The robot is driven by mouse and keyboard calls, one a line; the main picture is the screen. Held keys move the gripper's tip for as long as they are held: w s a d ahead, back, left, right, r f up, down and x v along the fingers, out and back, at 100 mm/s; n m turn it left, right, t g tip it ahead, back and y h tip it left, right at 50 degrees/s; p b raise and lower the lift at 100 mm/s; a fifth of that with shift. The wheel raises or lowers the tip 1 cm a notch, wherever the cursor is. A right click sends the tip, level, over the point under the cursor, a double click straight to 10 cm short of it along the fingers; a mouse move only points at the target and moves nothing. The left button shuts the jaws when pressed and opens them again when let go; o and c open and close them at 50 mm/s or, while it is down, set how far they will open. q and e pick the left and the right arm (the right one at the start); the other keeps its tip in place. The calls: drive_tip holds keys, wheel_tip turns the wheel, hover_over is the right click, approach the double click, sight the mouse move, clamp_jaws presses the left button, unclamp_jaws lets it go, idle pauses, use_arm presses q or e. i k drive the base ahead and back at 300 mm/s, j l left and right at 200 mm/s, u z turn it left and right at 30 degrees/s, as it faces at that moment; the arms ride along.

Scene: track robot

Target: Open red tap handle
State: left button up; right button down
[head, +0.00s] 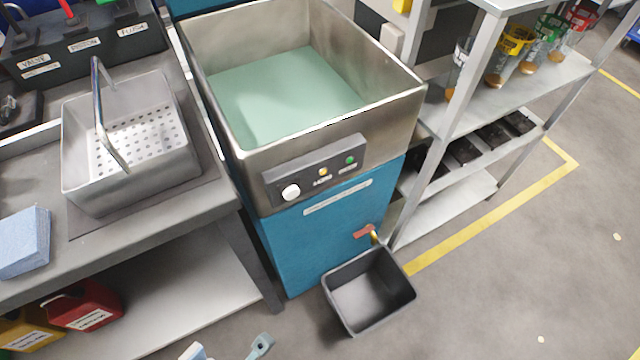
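The red tap handle (364,231) is a small red lever on a brass tap (374,238). The tap sticks out low on the right side of the blue front of a steel tank unit (310,240). The handle lies roughly sideways, tilted a little in the picture. A dark grey open bin (408,291) stands on the floor right below the tap and looks empty. I make out neither of my grippers in the head view. Nothing touches the handle.
The tank (410,105) holds pale green liquid; its control panel (316,171) has a white knob. A bench with a perforated steel basket (80,185) stands left. A metal shelf (560,75) stands right. Two small cut-off objects at the bottom edge are unclear. Floor at right is free.

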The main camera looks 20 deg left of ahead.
sight(370, 227)
drive_tip(key=l+z, duration=0.25)
drive_tip(key=z, duration=0.15)
drive_tip(key=i+l+z, duration=0.1)
drive_tip(key=l+z, duration=0.25)
drive_tip(key=j, duration=0.1)
